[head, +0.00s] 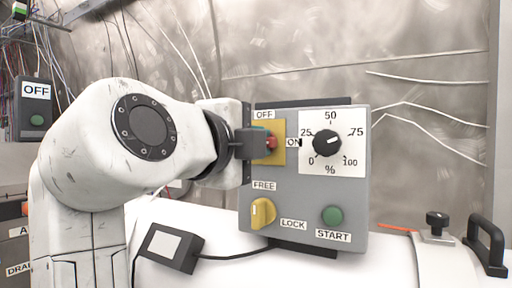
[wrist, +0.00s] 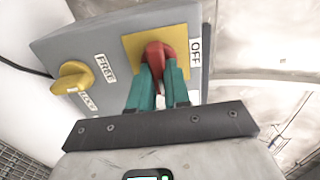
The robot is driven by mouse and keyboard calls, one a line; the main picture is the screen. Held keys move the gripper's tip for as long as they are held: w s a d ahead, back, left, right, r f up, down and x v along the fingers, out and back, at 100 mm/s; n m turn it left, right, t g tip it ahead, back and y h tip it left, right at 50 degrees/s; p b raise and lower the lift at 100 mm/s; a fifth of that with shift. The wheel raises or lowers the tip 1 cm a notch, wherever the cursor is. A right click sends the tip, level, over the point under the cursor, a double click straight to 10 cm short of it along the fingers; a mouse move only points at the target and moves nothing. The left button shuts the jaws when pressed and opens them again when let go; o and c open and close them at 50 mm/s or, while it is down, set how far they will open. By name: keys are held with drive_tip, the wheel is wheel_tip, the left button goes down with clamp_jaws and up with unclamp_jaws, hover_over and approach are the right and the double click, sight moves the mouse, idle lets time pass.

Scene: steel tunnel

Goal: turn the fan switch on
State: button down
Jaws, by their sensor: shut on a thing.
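The fan switch is a red knob (wrist: 155,50) on a yellow plate (head: 279,153) at the upper left of a grey control box (head: 300,205). OFF is written above the plate and ON at its right in the head view. My gripper (head: 263,143) reaches it from the left. In the wrist view its teal fingers (wrist: 160,78) are closed around the red knob, one on each side. The fingers and gripper body hide part of the knob, and I cannot tell for certain whether it points to OFF or ON.
A black handle (head: 485,243) stands at the right. Loose wires hang on the metal wall.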

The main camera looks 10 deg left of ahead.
drive_tip(key=shift+f, duration=0.1)
idle(0.3)
drive_tip(key=c, duration=1.1)
unclamp_jaws()
drive_tip(key=v, duration=1)
drive_tip(key=shift+s+a, duration=0.15)
drive_tip(key=shift+s, duration=0.2)
